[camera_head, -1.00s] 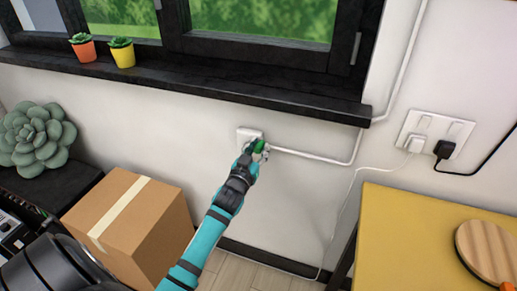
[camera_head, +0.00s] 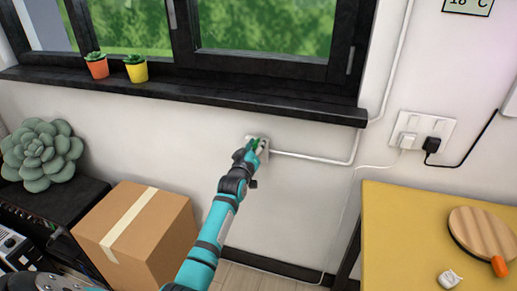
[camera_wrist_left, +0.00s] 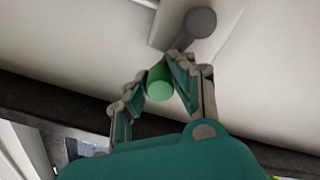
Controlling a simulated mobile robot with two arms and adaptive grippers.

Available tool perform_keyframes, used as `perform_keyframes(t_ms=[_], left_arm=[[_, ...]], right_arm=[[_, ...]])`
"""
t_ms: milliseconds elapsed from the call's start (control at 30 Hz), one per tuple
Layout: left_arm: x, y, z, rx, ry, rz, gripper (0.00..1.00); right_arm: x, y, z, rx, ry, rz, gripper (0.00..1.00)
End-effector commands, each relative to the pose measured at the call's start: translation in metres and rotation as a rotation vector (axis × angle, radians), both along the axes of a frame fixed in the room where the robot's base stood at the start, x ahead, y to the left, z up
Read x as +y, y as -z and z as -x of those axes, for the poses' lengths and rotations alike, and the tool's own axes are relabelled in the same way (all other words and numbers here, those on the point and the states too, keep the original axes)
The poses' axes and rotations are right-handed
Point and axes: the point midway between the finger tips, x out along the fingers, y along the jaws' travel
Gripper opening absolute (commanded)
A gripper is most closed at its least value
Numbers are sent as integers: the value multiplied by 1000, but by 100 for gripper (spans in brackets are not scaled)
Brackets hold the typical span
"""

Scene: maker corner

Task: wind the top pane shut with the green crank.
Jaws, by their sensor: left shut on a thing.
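The green crank (camera_head: 255,143) is on a small white wall box (camera_head: 263,157) below the window sill. My left gripper (camera_head: 252,150) is at the crank, at the end of the teal arm, and hides part of the box. In the left wrist view the green knob (camera_wrist_left: 159,84) sits between the two fingers of my left gripper (camera_wrist_left: 158,88), which is shut on it. A grey round hub (camera_wrist_left: 200,22) of the crank shows beyond it. The top pane itself is not clearly in view; only lower parts of the window (camera_head: 265,30) show. My right gripper is not in view.
A cardboard box (camera_head: 137,232) stands left of my arm. A yellow table (camera_head: 400,240) with a round wooden board (camera_head: 482,232) is at the right. Two potted plants (camera_head: 136,68) stand on the dark sill (camera_head: 190,97). A socket plate (camera_head: 425,128) with cables is on the wall.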

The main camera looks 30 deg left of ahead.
Motion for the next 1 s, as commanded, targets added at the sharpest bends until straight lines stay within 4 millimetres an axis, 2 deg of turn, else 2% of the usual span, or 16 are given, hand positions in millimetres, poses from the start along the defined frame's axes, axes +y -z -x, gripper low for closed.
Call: perform_keyframes(t_ms=[100, 233, 667, 1000], left_arm=[[9, -3, 3, -25, -3, 109, 0], [17, -3, 5, -54, -4, 229, 0], [43, 4, 11, -148, -4, 622, 0], [57, 12, 14, -209, -4, 872, 0]], right_arm=[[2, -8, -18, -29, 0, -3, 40], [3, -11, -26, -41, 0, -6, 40], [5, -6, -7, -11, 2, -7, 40], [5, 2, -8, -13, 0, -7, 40]])
